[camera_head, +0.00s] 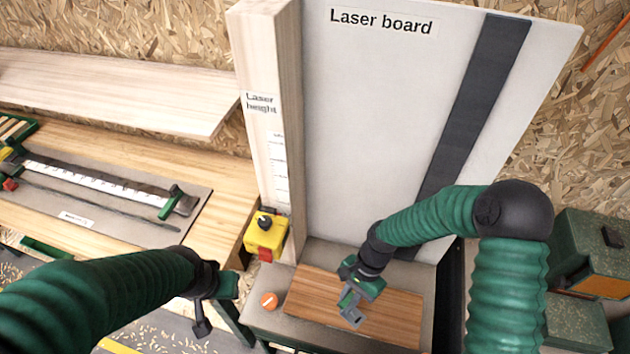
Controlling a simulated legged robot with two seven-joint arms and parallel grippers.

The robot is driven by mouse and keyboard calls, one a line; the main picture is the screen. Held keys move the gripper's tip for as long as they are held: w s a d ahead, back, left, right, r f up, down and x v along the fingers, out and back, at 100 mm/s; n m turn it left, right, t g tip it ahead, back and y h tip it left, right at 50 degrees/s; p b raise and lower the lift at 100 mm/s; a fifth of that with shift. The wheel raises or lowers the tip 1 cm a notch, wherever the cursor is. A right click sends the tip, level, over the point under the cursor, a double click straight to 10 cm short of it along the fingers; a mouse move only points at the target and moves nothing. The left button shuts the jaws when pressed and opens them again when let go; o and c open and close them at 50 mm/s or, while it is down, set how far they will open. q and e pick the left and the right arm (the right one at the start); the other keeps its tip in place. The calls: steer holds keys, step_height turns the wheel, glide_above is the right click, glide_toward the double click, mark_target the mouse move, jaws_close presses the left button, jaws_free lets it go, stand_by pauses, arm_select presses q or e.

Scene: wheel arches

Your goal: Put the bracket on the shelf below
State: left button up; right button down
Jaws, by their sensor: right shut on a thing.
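My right gripper (353,296) points down in front of the white laser board, above a brown wooden board (398,308). It is shut on a small grey piece, seemingly the bracket (351,317), which is partly hidden by the jaws. I cannot tell whether the bracket touches the wood. My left gripper (213,310) is at lower left, apart from the wooden board, and its jaws do not show clearly. I cannot make out a separate lower shelf.
The laser board (370,120) and a wooden post (262,130) stand behind. A yellow switch box (266,234) and an orange disc (269,300) are left of the wooden board. A workbench (225,180) with a ruler is at left; green boxes (590,255) are at right.

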arm_select(q)
steer(key=shift+s+b+x, duration=0.2)
steer(key=shift+b+x, duration=0.5)
steer(key=shift+x, duration=0.25)
arm_select(e)
steer(key=w+d+r+n+g+h, duration=0.1)
steer(key=w+d+r+n+h, duration=0.2)
steer(key=d+r+n, duration=0.6)
steer(key=shift+w+d+r, duration=0.4)
steer(key=shift+w+d, duration=0.55)
steer(key=shift+d, duration=0.1)
